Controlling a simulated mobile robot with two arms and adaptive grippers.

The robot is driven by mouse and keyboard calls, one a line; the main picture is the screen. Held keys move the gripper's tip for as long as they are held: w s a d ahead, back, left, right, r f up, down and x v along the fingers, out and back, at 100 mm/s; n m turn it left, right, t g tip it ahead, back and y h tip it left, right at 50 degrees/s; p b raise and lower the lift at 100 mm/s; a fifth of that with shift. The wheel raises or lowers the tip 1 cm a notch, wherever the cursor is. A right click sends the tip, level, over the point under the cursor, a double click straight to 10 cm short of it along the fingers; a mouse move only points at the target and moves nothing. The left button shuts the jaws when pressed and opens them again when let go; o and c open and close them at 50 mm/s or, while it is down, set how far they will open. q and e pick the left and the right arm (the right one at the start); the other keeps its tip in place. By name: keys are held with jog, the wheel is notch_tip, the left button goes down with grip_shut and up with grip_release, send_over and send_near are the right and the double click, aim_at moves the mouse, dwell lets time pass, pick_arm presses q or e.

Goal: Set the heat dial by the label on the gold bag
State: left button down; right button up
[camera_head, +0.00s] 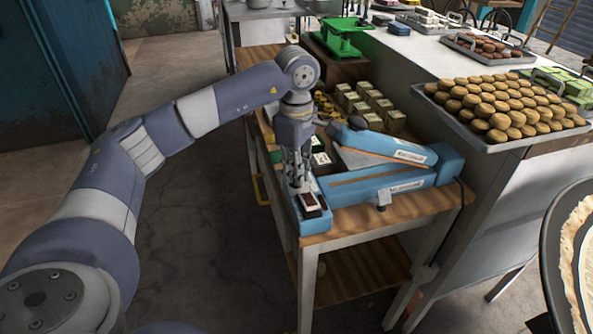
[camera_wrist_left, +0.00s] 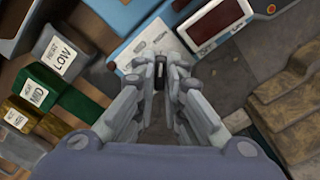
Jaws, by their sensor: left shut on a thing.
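My left gripper (camera_head: 298,184) points down at the front end of the blue heat sealer (camera_head: 385,188). In the left wrist view its fingertips (camera_wrist_left: 160,77) are closed around a small dark piece on the white control panel (camera_wrist_left: 150,43), which looks like the heat dial. The fingers hide most of the dial, so its setting cannot be read. A dark red display (camera_wrist_left: 220,20) sits beside it. The gold bag (camera_wrist_left: 52,127) lies at the left with a white label (camera_wrist_left: 16,118), which seems to read HIGH. My right gripper is not in view.
A green bag (camera_wrist_left: 62,92) is labelled MID and a dark one (camera_wrist_left: 40,48) LOW. Several cream boxes (camera_head: 375,105) stand behind the sealer. A green scale (camera_head: 342,38) and a tray of buns (camera_head: 505,103) are farther off. The floor at the left is clear.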

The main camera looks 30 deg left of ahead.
pick_arm(q)
jog(key=shift+r, duration=0.1)
jog(key=c, duration=1.7)
grip_release()
notch_tip(320, 180, up, 12)
jog(key=shift+f, duration=0.1)
